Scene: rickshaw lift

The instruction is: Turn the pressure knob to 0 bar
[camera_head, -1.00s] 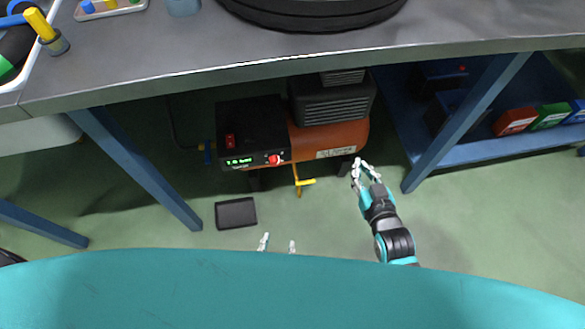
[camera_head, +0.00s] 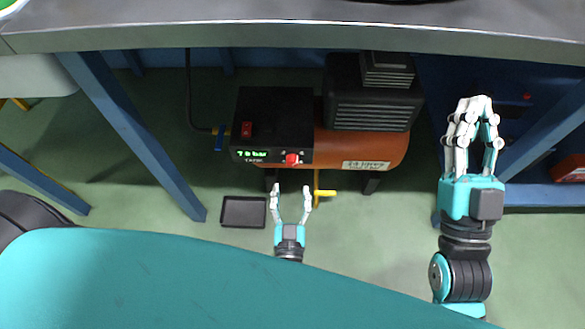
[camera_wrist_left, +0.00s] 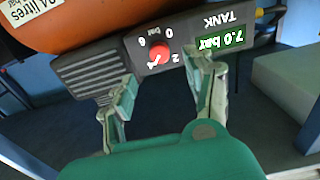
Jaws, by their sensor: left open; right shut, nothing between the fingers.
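The compressor's black control box (camera_head: 274,118) sits under the workbench, in front of its orange tank (camera_head: 340,146). The red pressure knob (camera_head: 292,159) is on its front face, right of the green display (camera_head: 253,154). In the left wrist view the knob (camera_wrist_left: 159,54) is upside down, with marks 0, 2 and 6 around it, and the display (camera_wrist_left: 220,40) reads 7.0 bar. My left gripper (camera_head: 291,190) is open below and in front of the knob; its fingers (camera_wrist_left: 160,92) show either side of it, apparently not touching. My right gripper (camera_head: 473,108) is shut and empty, off to the right.
A red switch (camera_head: 246,129) is on the control box. A yellow-handled valve (camera_head: 322,193) hangs under the tank, close right of my left gripper. A black tray (camera_head: 243,211) lies on the floor. The bench edge (camera_head: 300,38) overhangs; blue legs (camera_head: 135,140) stand left and right.

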